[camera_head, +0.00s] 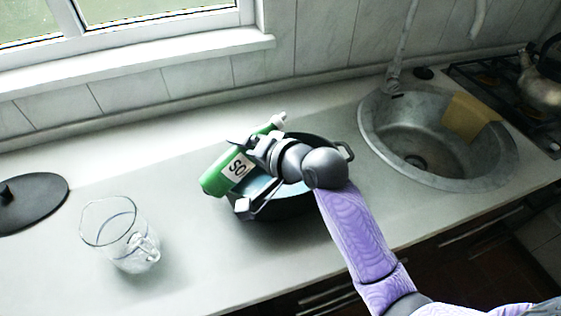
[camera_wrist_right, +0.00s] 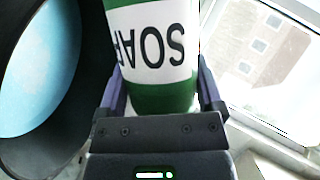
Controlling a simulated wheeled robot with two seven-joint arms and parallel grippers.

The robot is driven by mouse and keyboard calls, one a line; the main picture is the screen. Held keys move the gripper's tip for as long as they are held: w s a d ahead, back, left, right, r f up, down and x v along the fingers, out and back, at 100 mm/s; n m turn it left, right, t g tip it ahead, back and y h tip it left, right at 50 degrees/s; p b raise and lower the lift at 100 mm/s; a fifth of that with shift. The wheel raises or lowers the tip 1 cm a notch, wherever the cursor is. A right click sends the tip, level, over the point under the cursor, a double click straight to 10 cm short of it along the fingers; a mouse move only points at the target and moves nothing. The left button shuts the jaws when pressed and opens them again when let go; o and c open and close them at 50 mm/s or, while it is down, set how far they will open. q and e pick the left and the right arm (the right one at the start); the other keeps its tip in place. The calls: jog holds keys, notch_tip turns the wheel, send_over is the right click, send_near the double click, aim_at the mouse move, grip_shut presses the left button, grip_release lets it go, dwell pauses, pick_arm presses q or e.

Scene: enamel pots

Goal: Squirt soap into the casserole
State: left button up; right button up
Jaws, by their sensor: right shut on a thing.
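The casserole (camera_head: 290,211) is a dark pot with a light blue inside, standing on the counter left of the sink. It also shows at the left of the right wrist view (camera_wrist_right: 38,85). The green soap bottle (camera_head: 214,181) with a white label is tilted over the casserole's left side, its pale nozzle pointing up and right. My right gripper (camera_head: 250,153) is shut on the bottle. In the right wrist view the fingers sit on both sides of the bottle (camera_wrist_right: 165,95) below its label. My arm hides part of the casserole. My left gripper is not in view.
A clear glass jug (camera_head: 122,236) stands on the counter at the left. A dark round lid (camera_head: 32,203) lies at the far left. The round sink (camera_head: 440,172) holds a yellow cloth (camera_head: 468,118) on its rim. A kettle (camera_head: 543,88) stands on the stove at right.

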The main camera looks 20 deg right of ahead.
jog(key=shift+f, duration=0.1)
jog(key=shift+s+a+f+m+y+b, duration=0.15)
jog(key=shift+a+m+y+b, duration=0.3)
jog(key=shift+b, duration=1)
dwell(1.8)
jog(key=shift+s+a+f+m+y, duration=0.1)
jog(key=shift+a+f+m+y, duration=0.15)
jog(key=shift+f+m+y, duration=0.4)
dwell(2.3)
jog(key=shift+f+m, duration=0.15)
jog(key=shift+m, duration=0.25)
dwell(1.3)
